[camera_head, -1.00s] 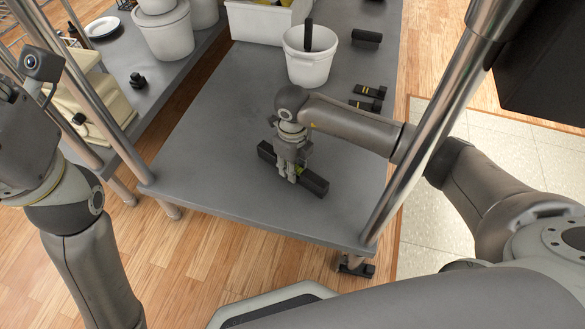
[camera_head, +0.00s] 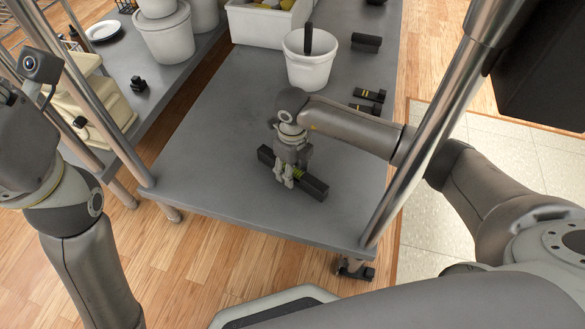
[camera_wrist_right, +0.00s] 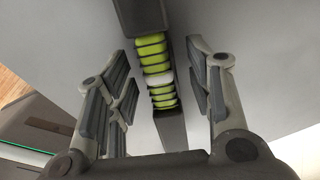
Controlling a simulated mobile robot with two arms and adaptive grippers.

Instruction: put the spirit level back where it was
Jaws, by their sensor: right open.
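The spirit level (camera_head: 313,188) is a long dark bar lying on the grey table near its front edge. The right wrist view shows its middle band of yellow-green segments with a pale one among them (camera_wrist_right: 158,78). My right gripper (camera_head: 284,181) is over the middle of the bar, pointing down. In the right wrist view its fingers (camera_wrist_right: 162,62) are open, one on each side of the bar, with gaps between. The fingers hide part of the bar in the head view. My left arm shows at the left, but its gripper fingers do not show.
A white bucket (camera_head: 308,66) with a dark handle stands behind the right gripper. Small dark items (camera_head: 368,99) lie at the table's right side, and a dark cylinder (camera_head: 366,42) lies farther back. A white bin (camera_head: 262,25) stands at the back. The table's left front is clear.

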